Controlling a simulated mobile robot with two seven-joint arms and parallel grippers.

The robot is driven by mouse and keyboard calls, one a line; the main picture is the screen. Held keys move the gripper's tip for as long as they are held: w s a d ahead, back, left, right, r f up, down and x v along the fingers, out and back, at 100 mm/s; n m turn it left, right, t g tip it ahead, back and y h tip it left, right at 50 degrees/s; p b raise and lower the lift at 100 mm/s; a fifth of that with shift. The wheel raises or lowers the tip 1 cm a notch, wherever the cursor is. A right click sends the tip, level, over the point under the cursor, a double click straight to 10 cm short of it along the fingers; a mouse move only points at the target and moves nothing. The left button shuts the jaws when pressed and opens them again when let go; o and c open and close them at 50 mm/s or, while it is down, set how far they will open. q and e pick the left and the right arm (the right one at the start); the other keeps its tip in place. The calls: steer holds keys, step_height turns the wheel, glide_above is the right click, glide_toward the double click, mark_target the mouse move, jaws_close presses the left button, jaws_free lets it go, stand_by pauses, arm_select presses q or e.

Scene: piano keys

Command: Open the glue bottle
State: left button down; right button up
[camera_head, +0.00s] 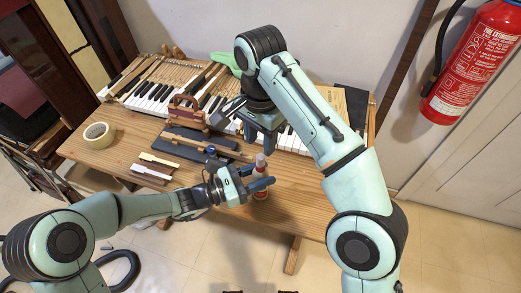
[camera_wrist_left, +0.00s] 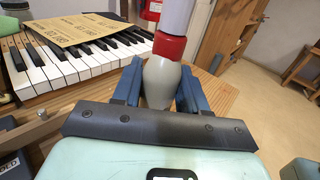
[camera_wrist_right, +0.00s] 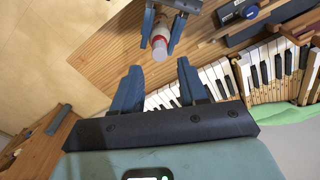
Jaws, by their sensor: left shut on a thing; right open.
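The glue bottle (camera_head: 260,162) is near the front edge of the table, with a red part and a pale part showing. My left gripper (camera_head: 262,178) is shut around it. In the left wrist view the bottle (camera_wrist_left: 161,82) shows a grey body between the fingers, a red band and a pale lilac part above, cut off by the frame. In the right wrist view the bottle (camera_wrist_right: 159,42) shows between my left fingers, beyond my right fingertips. My right gripper (camera_head: 258,138) is open and empty, apart from the bottle, above the table in front of the keys.
The piano keyboard (camera_head: 152,92) lies along the back of the wooden table (camera_head: 95,157). A tape roll (camera_head: 98,135) is at the left. Loose keys (camera_head: 158,160) and a dark board with tools (camera_head: 190,148) lie left of the grippers. Table at front right is clear.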

mark_target(261, 157)
steer(key=shift+f, duration=3.15)
jaws_close()
